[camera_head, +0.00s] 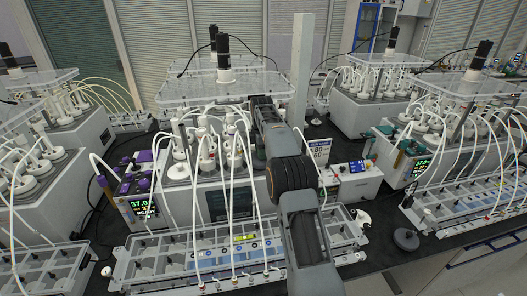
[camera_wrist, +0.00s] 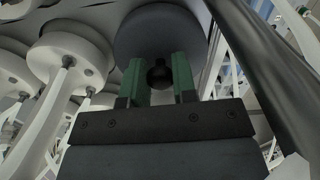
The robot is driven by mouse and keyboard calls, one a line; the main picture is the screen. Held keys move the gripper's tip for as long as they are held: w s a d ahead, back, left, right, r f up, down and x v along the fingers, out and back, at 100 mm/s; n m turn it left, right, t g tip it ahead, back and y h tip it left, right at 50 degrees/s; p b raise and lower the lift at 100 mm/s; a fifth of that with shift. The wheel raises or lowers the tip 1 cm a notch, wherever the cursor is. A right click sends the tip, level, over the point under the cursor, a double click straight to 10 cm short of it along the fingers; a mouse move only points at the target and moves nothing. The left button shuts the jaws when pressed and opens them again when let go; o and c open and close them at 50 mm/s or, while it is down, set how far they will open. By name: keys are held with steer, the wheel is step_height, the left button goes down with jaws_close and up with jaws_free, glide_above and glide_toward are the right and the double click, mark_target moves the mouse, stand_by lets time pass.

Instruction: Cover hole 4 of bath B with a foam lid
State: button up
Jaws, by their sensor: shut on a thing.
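In the wrist view my gripper (camera_wrist: 160,80) has its green fingers closed on the small black knob of a dark grey round foam lid (camera_wrist: 150,30). White round stoppers with tubes (camera_wrist: 75,50) stand close on the left. In the head view my arm reaches over the middle bath (camera_head: 209,207), and the gripper and held lid are hidden. I cannot read a bath letter or hole number. Whether the lid touches the bath is not clear.
A clear plate with a black motor (camera_head: 223,50) stands over the middle bath. A dark post (camera_wrist: 270,50) runs close on the wrist view's right. Thin white tubes hang in front. Another dark grey disc (camera_head: 405,239) lies on the black bench, right of the front rack (camera_head: 345,240).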

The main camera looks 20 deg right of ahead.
steer(key=o, duration=1)
stand_by(0.3)
